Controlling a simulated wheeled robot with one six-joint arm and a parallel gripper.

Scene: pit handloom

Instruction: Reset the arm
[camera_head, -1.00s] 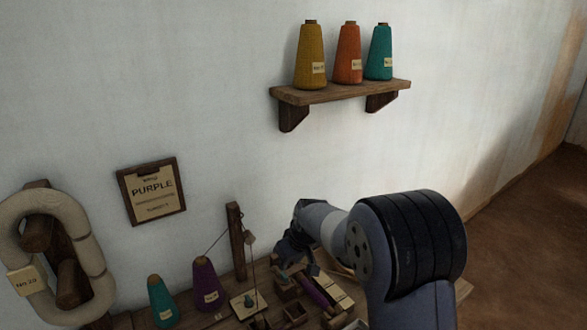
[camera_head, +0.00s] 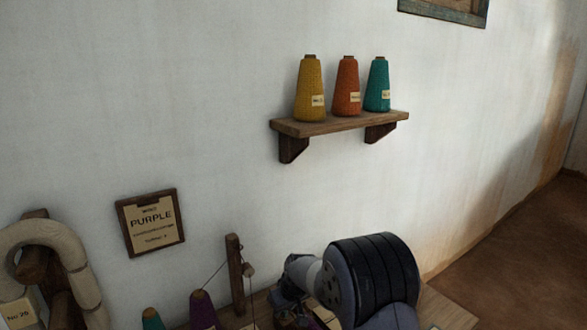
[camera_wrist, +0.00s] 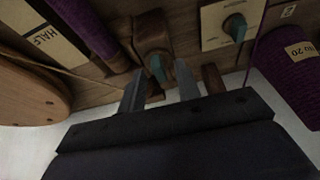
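My gripper shows in the wrist view (camera_wrist: 158,92) with its two grey fingers apart. A small teal piece (camera_wrist: 158,68) in a wooden block shows in the gap between the fingertips; I cannot tell whether they touch it.
A wall shelf (camera_head: 340,124) bears yellow (camera_head: 309,90), orange (camera_head: 346,88) and teal (camera_head: 377,86) cones. A sign reading PURPLE (camera_head: 151,222) hangs left. A purple cone (camera_wrist: 285,62) and a HALF card (camera_wrist: 42,35) lie near my gripper. A wooden post (camera_head: 235,273) stands beside my arm.

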